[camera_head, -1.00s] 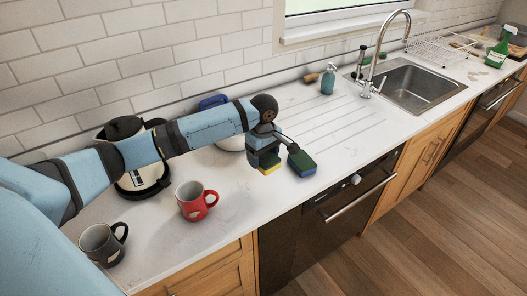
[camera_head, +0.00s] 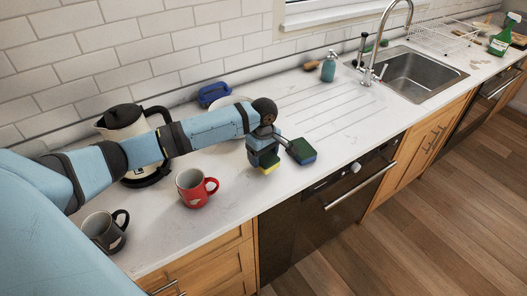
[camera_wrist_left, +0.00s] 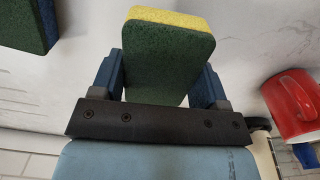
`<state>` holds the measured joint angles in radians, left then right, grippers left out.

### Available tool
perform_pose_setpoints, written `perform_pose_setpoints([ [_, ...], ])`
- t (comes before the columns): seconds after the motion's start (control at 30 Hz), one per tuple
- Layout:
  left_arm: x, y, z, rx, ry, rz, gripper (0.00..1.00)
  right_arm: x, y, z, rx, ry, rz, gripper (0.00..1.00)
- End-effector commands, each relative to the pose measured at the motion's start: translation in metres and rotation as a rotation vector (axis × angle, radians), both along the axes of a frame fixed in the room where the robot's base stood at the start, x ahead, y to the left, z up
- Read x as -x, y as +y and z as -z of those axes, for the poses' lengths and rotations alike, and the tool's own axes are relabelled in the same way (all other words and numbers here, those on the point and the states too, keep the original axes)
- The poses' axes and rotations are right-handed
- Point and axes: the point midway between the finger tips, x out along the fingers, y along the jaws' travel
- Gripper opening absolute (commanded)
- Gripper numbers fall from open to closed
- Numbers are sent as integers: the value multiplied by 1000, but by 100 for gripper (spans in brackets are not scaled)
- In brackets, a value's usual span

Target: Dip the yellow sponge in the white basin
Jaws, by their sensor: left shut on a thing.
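My left gripper (camera_head: 263,157) is shut on the yellow sponge (camera_head: 268,168), over the counter near its front edge. In the left wrist view the yellow sponge (camera_wrist_left: 165,60) has a broad green face and a yellow edge, between the two fingers (camera_wrist_left: 156,80). Whether it touches the counter is unclear. A pale round thing (camera_head: 230,101), perhaps the white basin, shows just behind my left forearm and is mostly hidden by it. My right gripper is in neither view.
A green and blue sponge (camera_head: 302,151) lies just right of my left gripper. A red mug (camera_head: 191,188), a grey mug (camera_head: 103,232) and a kettle (camera_head: 128,133) stand left. A blue-handled thing (camera_head: 213,94) lies behind the arm. The ribbed counter and sink (camera_head: 422,75) are right.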

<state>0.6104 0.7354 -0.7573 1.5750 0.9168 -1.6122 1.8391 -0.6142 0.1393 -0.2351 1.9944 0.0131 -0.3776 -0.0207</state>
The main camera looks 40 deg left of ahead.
Motion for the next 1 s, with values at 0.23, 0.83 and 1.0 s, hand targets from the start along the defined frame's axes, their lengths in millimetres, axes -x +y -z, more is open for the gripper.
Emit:
perform_pose_setpoints([
  [0.23, 0, 0, 13, 1, 1, -1, 62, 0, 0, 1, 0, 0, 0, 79],
  [0.83, 0, 0, 30, 0, 0, 1, 62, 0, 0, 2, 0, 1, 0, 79],
  [1.0, 0, 0, 30, 0, 0, 1, 79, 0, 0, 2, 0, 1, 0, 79],
])
